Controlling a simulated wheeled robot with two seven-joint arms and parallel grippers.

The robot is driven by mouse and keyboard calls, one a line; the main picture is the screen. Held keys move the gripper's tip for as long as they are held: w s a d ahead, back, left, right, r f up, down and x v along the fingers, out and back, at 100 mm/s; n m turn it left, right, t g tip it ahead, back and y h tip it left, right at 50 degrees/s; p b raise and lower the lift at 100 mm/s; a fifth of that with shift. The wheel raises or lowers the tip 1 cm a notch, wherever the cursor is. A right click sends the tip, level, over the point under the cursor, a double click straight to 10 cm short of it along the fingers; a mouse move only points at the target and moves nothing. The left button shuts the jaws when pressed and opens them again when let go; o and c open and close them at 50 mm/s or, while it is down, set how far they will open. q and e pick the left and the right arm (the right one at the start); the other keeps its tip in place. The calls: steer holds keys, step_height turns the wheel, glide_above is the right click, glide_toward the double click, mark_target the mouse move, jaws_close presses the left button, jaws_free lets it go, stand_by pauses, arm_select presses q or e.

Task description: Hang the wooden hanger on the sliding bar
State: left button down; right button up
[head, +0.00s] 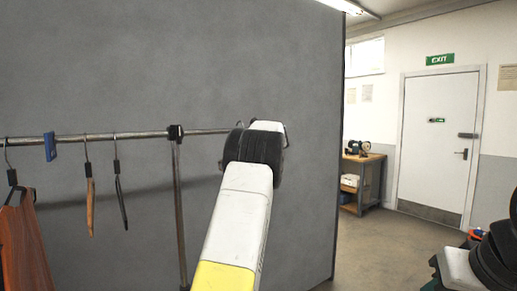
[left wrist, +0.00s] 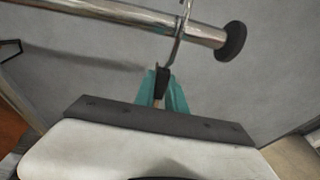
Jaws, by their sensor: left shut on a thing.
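My left arm reaches up to the rack's metal bar (head: 210,131) in the head view, and its wrist hides the gripper there. In the left wrist view the teal fingers of my left gripper (left wrist: 165,88) are shut on the dark neck of the wooden hanger (left wrist: 162,78). Its metal hook (left wrist: 184,18) rises across the bar (left wrist: 150,15), close to the dark end cap (left wrist: 232,41). The hook's top is cut off, so I cannot tell whether it is over the bar. The hanger's body is mostly hidden. My right gripper is not in view.
Several hangers hang on the bar's left part, among them an orange-brown one (head: 90,203) and a dark one (head: 121,200). A blue clip (head: 50,146) sits between them and a brown garment (head: 20,245). An upright (head: 179,215) supports the bar; a grey partition (head: 290,60) stands behind.

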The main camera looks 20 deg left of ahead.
arm_select(q)
steer(key=shift+f, duration=1.05)
steer(key=c, duration=1.3)
jaws_free()
